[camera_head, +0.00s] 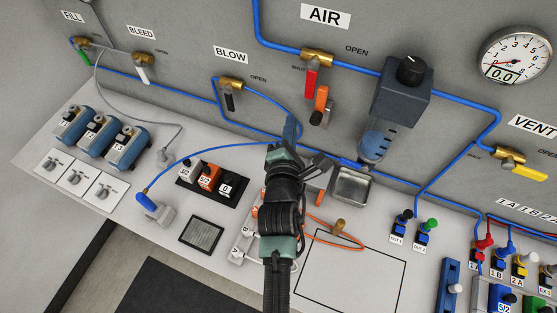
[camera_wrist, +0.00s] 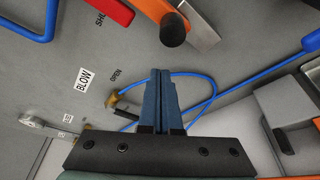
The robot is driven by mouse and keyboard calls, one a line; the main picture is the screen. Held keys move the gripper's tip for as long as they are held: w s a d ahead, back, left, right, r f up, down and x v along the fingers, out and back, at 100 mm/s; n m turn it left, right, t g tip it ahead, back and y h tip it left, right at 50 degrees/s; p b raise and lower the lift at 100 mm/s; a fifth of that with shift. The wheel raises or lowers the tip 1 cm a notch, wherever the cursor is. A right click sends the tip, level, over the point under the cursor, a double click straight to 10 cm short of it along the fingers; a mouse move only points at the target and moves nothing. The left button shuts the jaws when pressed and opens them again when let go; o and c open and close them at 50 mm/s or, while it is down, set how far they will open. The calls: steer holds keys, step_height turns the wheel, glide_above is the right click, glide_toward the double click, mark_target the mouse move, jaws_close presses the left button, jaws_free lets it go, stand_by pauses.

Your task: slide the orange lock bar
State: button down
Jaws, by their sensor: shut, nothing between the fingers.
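The orange lock bar (camera_head: 321,99) is on the grey wall panel below the red AIR valve handle (camera_head: 311,80). In the wrist view the orange lock bar (camera_wrist: 152,9) is at the top edge, with a black knob (camera_wrist: 174,30) and a metal plate (camera_wrist: 205,28) beside it. My gripper (camera_head: 291,118) has blue fingers. In the head view it appears to the left of and slightly below the bar. In the wrist view my gripper (camera_wrist: 160,72) is shut and empty, its fingertips below the knob with a visible gap in the picture.
A dark box with a clear bowl (camera_head: 371,140) hangs right of the bar, above a metal tray (camera_head: 350,190). Blue tubing (camera_wrist: 205,110) runs behind my fingers. The BLOW valve (camera_head: 231,84) is to the left.

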steer(key=s+r+b, duration=0.1)
steer(key=s+r, duration=0.1)
steer(key=s, duration=0.8)
steer(key=shift+a, duration=0.3)
steer(key=shift+a, duration=0.1)
steer(key=w+d+r+m+t+b, duration=0.1)
steer(key=w+r+m+t, duration=0.35)
steer(key=r, duration=0.85)
steer(key=w+r+m+t, duration=0.1)
steer(key=r+m, duration=0.6)
steer(key=r, duration=0.6)
steer(key=s+r+m+t, duration=0.3)
steer(key=s+r+m, duration=0.2)
steer(key=r, duration=0.7)
steer(key=s+r+m+t+b, duration=0.1)
steer(key=s+r+m+t, duration=0.2)
steer(key=r, duration=0.9)
steer(key=s+m, duration=0.3)
steer(key=m, duration=0.1)
steer(key=shift+d+y, duration=0.15)
steer(key=shift+y, duration=0.15)
